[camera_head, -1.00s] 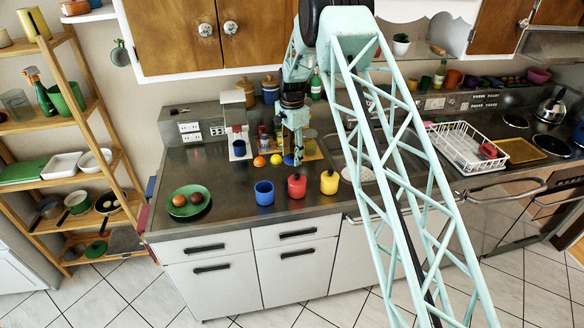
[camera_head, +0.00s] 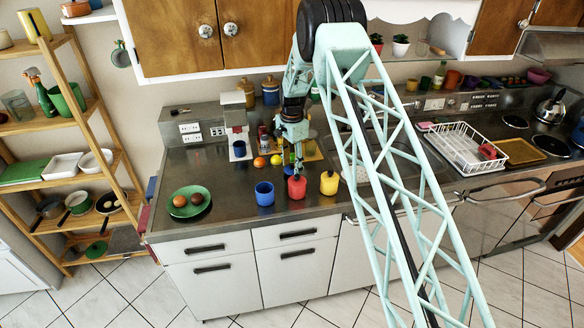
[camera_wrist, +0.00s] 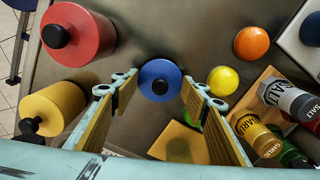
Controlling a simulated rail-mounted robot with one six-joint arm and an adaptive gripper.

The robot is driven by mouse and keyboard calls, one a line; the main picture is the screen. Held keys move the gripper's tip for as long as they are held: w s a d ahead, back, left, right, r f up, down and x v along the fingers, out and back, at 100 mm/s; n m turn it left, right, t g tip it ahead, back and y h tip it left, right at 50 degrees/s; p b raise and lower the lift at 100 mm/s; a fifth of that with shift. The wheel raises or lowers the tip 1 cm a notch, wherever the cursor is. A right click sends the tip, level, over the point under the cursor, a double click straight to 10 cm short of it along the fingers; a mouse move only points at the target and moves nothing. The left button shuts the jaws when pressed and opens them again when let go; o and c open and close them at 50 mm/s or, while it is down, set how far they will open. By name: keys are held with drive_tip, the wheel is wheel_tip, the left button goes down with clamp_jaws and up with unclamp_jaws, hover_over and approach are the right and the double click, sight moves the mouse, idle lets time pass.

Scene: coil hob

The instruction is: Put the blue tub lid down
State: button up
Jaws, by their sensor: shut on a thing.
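The blue tub lid (camera_wrist: 160,78), round with a dark knob, is between the fingers of my gripper (camera_wrist: 161,88) in the wrist view. The blue tub (camera_head: 264,193) stands lidless to the left of the red tub. I cannot tell whether the lid touches the counter.
The yellow tub (camera_head: 329,183) stands right of the red tub. An orange (camera_wrist: 251,43), a lemon (camera_wrist: 223,80) and spice jars (camera_wrist: 285,98) are nearby. Bare counter lies between plate and blue tub.

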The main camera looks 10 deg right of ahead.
sight(292, 165)
drive_tip(key=shift+f, duration=0.55)
drive_tip(key=shift+f, duration=0.2)
drive_tip(key=o, duration=0.8)
drive_tip(key=shift+r, duration=0.15)
wheel_tip(292, 165, up, 10)
drive_tip(key=shift+r+b, duration=0.25)
drive_tip(key=shift+b, duration=0.3)
drive_tip(key=shift+r, duration=0.8)
